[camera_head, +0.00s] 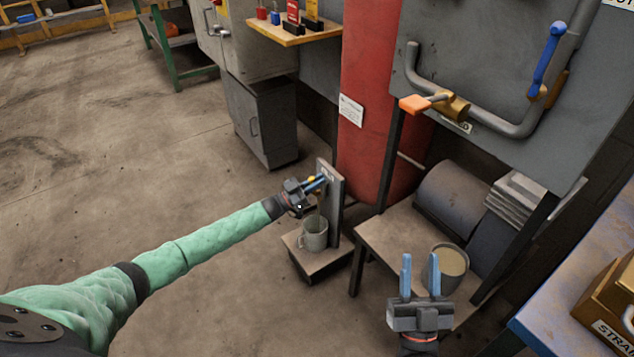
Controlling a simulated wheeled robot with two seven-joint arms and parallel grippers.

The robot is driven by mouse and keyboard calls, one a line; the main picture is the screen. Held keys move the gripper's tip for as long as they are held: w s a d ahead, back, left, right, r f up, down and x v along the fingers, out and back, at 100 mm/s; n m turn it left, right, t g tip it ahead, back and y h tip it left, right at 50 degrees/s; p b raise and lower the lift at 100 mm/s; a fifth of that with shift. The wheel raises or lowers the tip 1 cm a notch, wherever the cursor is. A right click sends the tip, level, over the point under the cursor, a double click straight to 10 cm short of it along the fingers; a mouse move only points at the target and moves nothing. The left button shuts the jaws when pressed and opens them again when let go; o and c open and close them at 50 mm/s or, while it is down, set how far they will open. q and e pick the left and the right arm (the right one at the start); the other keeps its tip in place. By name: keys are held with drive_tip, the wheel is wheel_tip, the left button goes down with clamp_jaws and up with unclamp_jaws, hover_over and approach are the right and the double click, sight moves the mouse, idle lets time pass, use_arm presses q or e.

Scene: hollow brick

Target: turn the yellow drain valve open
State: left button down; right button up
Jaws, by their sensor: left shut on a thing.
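The yellow drain valve (312,179) is a small yellow spot on the upright board (331,205) beside the red tank. My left gripper (318,183) is at it, its blue fingers shut on the valve's handle; the fingers hide most of the valve, so its angle cannot be told. A grey mug (314,233) stands upright on the low base just below the valve. My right gripper (420,272) is open and empty in front of the low table, its fingers pointing up in the picture, close to a bucket.
The red tank (376,100) stands right behind the board. A low table (385,238) holds a bucket (452,264) of pale contents. A grey panel carries pipes with an orange-handled valve (416,104) and a blue-handled valve (548,60).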

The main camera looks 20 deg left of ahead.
use_arm(q)
drive_tip(key=shift+a+f, duration=0.1)
drive_tip(key=c, duration=1.5)
unclamp_jaws()
use_arm(e)
drive_tip(key=shift+w, duration=0.1)
drive_tip(key=shift+r, duration=0.2)
